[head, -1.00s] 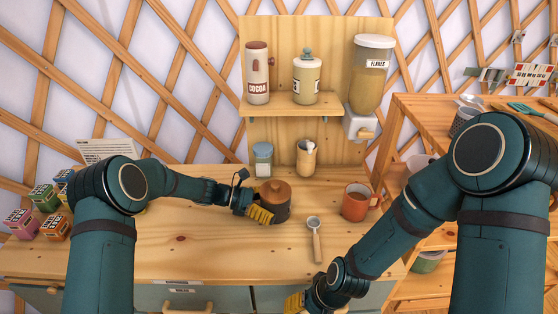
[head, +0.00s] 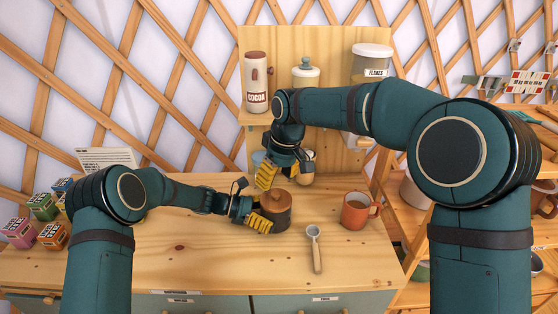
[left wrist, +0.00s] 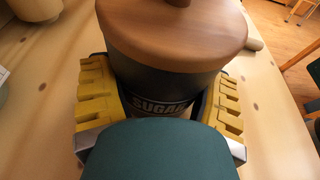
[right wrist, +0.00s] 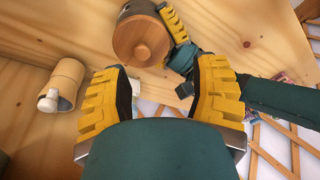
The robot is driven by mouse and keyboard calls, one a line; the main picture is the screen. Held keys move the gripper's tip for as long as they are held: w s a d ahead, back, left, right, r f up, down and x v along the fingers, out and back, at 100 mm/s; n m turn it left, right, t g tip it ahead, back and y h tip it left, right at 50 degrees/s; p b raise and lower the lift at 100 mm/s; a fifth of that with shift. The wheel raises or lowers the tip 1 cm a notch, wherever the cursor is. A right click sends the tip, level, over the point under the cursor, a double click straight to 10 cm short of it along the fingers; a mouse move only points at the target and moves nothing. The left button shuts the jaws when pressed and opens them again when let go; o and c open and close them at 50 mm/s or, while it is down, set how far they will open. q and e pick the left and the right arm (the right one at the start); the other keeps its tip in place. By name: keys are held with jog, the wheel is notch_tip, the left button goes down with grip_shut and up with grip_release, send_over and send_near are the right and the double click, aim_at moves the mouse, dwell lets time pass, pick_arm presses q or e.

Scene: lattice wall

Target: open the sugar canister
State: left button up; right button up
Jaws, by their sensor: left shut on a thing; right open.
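The sugar canister (head: 277,217) is a dark pot with a round wooden lid (head: 274,199) and knob, standing on the counter. The lid sits on it. In the left wrist view the "SUGAR" label (left wrist: 160,106) shows below the lid (left wrist: 172,35). My left gripper (head: 263,217) is shut around the canister body, one yellow finger on each side. My right gripper (head: 267,174) is open and empty, above and just behind the lid, fingers pointing down. In the right wrist view the lid (right wrist: 142,42) lies beyond the open fingers, off to the upper side, not between them.
An orange mug (head: 356,212) and a scoop (head: 315,250) lie to the right on the counter. A wooden utensil cup (right wrist: 65,82) is close to my right gripper. The cocoa canister (head: 256,85) and flakes dispenser (head: 370,65) are above. Tea boxes (head: 43,206) stand far left.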

aim_at(274, 194)
jog(key=shift+n+t+h, duration=0.3)
jog(key=w+f, duration=0.1)
jog(key=f, duration=0.2)
jog(key=w+f, duration=0.1)
jog(key=f, duration=0.1)
jog(key=w+f, duration=0.1)
jog(key=f, duration=0.2)
jog(key=shift+w+a+f, duration=0.25)
jog(key=shift+a+f, duration=0.05)
jog(key=shift+a, duration=0.05)
grip_shut()
jog(key=c, duration=0.9)
grip_release()
grip_shut()
pick_arm(q)
jog(key=shift+d, duration=0.1)
pick_arm(e)
jog(key=shift+s, duration=0.1)
